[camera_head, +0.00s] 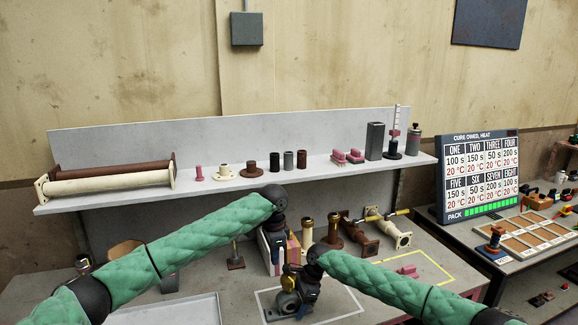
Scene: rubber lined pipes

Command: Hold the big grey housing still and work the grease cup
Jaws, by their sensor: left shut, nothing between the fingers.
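The grey housing (287,303) stands on the bench inside a white outlined square, partly hidden by my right gripper. A small brass-coloured part (291,269) shows at its top; it may be the grease cup, but it is too small to be sure. My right gripper (301,296) points down at the housing's right side, very close to it or touching it; its fingertips are hidden. My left gripper (275,262) is shut and empty, pointing down just behind and left of the housing.
Flanged pipes (385,228) and a brown flanged spool (333,235) stand right of the grippers. A yellow outlined area (425,262) holds a pink piece. A grey tray (170,312) lies at front left. The shelf (215,185) behind carries long pipes and small parts.

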